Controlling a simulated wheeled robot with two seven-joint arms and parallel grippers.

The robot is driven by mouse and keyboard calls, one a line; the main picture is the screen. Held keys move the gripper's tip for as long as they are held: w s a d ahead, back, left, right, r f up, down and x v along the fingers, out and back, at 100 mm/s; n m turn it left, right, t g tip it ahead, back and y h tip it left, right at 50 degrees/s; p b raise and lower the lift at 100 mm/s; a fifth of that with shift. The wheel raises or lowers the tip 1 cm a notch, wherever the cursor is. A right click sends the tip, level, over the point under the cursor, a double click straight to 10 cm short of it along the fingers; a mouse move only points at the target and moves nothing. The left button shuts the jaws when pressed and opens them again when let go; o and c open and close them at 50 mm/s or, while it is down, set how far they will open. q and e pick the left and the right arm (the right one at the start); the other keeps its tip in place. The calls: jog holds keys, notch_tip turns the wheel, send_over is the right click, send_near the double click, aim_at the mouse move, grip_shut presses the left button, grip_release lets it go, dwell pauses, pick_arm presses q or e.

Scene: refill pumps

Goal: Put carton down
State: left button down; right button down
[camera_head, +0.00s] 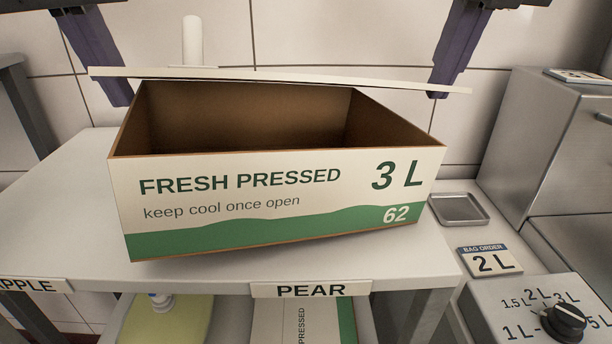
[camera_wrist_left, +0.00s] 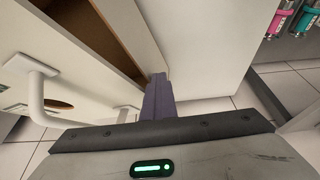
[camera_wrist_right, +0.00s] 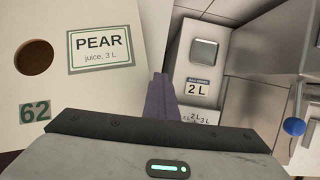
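A large carton (camera_head: 275,200) marked FRESH PRESSED, 3 L and 62 is above the white shelf (camera_head: 60,215), its front bottom edge slanting lower at the left. I cannot tell whether its base touches the shelf. Its top gapes at the front, with a pale panel (camera_head: 280,80) along the back edge. My left gripper (camera_head: 118,98) is at its left side and my right gripper (camera_head: 440,92) at its right side. Each wrist view shows purple fingers together, against or close to the carton. The right wrist view shows its PEAR label (camera_wrist_right: 100,44) and round hole.
The shelf edge carries a PEAR sign (camera_head: 311,290) and a partly cut-off APPLE sign (camera_head: 30,286). Below are another carton (camera_head: 290,322) and a yellow-green item (camera_head: 165,322). At right are a small metal tray (camera_head: 459,209), a 2 L card (camera_head: 490,262), a dial (camera_head: 565,322) and steel cabinets (camera_head: 545,130).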

pick_arm(q)
jog(key=c, duration=2.5)
grip_release()
jog(key=shift+a, duration=0.45)
jog(key=o, duration=0.4)
jog(key=shift+a, duration=0.3)
pick_arm(e)
jog(key=shift+d+r, duration=0.1)
jog(key=shift+d, duration=0.6)
jog(key=c, duration=2.5)
grip_release()
jog(key=o, duration=0.4)
pick_arm(q)
jog(key=shift+r, duration=0.1)
